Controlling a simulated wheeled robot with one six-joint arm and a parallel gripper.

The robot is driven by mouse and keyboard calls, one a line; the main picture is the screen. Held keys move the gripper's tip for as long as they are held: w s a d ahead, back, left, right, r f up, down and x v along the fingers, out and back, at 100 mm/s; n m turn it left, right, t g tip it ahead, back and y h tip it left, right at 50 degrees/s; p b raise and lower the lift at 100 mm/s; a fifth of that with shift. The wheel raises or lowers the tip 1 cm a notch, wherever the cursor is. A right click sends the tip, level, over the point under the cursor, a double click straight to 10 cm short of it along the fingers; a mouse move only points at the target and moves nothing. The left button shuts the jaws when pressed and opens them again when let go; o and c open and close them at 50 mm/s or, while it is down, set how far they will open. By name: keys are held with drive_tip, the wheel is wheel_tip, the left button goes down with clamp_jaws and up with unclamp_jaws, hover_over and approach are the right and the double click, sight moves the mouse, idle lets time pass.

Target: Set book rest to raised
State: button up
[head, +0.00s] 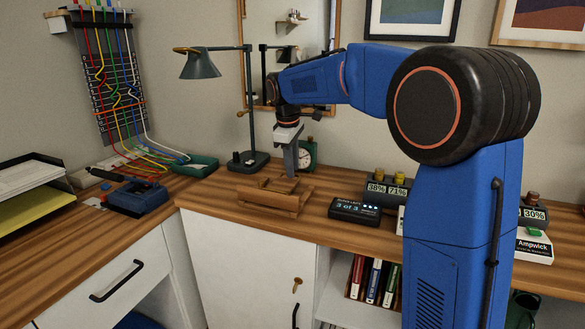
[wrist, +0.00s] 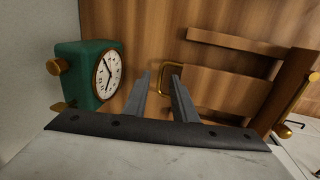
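The wooden book rest (head: 272,203) lies low on the desk below the lamp, its slats close to flat. In the wrist view its slats (wrist: 232,52) fill the right side. A brass wire loop (wrist: 164,78) sticks out from its edge, near my fingertips. My gripper (head: 290,174) points down at the back of the book rest. In the wrist view my gripper (wrist: 160,76) has a gap between its fingers, with the loop just beyond or between the tips. I cannot tell whether a finger touches the loop.
A green clock (head: 306,154) stands close behind my gripper; it also shows in the wrist view (wrist: 88,75). A desk lamp (head: 250,110) stands behind left. A black display box (head: 355,210) sits to the right.

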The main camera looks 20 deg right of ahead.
drive_tip(key=shift+f, duration=0.4)
clamp_jaws()
idle(1.3)
